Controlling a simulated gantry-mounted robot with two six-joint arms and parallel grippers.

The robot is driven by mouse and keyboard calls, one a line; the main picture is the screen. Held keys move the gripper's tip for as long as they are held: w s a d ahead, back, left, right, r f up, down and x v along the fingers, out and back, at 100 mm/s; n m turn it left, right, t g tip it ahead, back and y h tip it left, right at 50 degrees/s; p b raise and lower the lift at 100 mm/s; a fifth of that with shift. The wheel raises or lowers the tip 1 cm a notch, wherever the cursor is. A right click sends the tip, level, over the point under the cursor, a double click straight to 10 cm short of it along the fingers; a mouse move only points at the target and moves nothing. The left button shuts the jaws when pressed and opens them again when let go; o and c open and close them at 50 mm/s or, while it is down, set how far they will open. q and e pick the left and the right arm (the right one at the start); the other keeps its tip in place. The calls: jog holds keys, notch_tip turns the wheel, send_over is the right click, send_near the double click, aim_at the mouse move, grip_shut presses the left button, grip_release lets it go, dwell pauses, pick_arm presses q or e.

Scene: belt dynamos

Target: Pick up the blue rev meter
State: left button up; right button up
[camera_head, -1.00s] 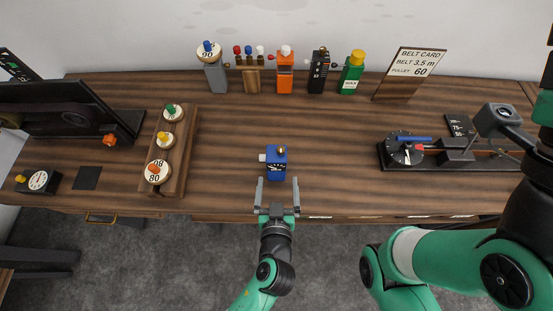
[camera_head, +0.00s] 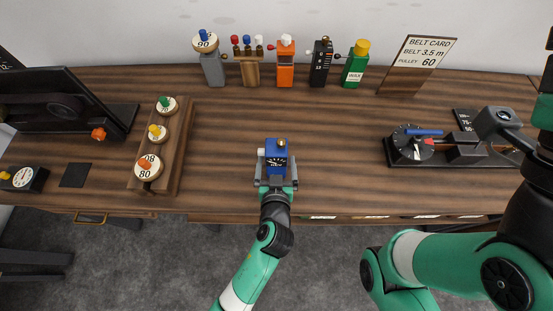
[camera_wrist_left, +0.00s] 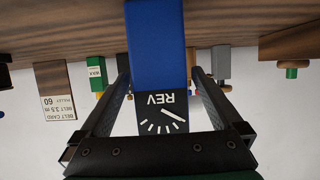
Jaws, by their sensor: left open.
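The blue rev meter (camera_head: 276,158) stands on the wooden bench near its front edge. It has a brass knob on top and a white stub on its left side. My left gripper (camera_head: 276,172) is open, with one finger on each side of the meter. In the left wrist view the blue body (camera_wrist_left: 158,50) and its black REV dial lie between the two fingers (camera_wrist_left: 158,88), and gaps show beside the dial. The lower part of the meter is partly hidden by the gripper in the head view.
A rack of pulleys (camera_head: 182,140) stands to the left. Several bottles and tools, including an orange box (camera_head: 285,65) and a green wax bottle (camera_head: 354,68), line the back. A black dial device (camera_head: 425,165) is at right. The bench around the meter is clear.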

pick_arm(q)
jog(key=shift+x, duration=1.2)
jog(key=shift+r, duration=0.1)
grip_shut()
